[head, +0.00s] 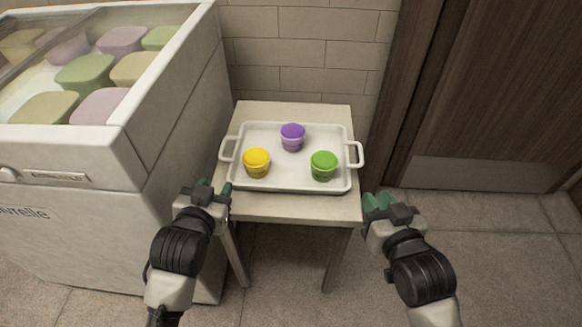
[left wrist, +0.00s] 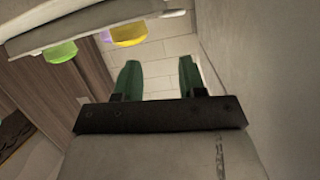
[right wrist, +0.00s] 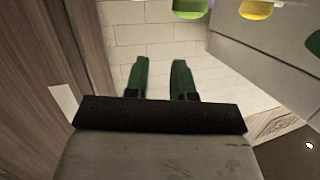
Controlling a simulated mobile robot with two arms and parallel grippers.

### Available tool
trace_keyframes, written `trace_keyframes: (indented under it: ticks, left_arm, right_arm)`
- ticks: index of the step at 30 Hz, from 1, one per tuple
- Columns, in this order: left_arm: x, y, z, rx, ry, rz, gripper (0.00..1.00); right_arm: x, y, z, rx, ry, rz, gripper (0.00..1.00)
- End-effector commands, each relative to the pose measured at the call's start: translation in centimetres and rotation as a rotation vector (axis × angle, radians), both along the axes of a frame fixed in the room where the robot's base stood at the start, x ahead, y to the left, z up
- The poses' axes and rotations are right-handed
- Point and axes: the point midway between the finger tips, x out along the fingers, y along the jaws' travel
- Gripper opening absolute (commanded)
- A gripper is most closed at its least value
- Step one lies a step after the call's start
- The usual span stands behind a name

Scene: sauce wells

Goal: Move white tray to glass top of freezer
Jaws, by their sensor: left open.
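The white tray (head: 275,180) lies on a small pale table, with a handle at its left end and one at its right. It carries a yellow cup (head: 257,163), a purple cup (head: 292,137) and a green cup (head: 323,166). The freezer (head: 160,115) stands to the left, and its glass top (head: 60,22) is higher than the table. My left gripper (head: 211,190) is open and empty, in front of and below the tray's left handle. My right gripper (head: 380,202) is open and empty, in front of the tray's right end. Neither touches the tray.
The small table (head: 300,208) stands close to the freezer's side, against a tiled wall (head: 305,50). Several coloured tubs (head: 85,72) show under the glass. A brown wooden door (head: 500,90) is at the right. The floor (head: 500,240) there is clear.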

Motion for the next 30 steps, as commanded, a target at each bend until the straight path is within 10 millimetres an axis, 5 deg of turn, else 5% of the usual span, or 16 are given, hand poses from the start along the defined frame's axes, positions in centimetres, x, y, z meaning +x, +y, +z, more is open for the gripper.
trace_keyframes:
  ticks: [9,15,23,30]
  left_arm:
    - [7.1,2.3,-0.6,0.096,0.285,0.143,0.41]
    - [11.0,2.4,1.2,0.121,0.578,0.217,0.41]
    - [12.2,1.1,4.4,0.123,0.840,0.239,0.41]
    - [12.1,0.9,4.8,0.125,0.871,0.240,0.41]
  right_arm:
    - [5.1,0.2,-0.6,0.032,0.206,-0.022,0.24]
    - [9.0,-0.4,-0.3,0.043,0.399,-0.082,0.24]
    - [11.3,-1.4,0.8,0.049,0.565,-0.162,0.24]
    - [11.5,-1.5,0.9,0.049,0.584,-0.172,0.24]
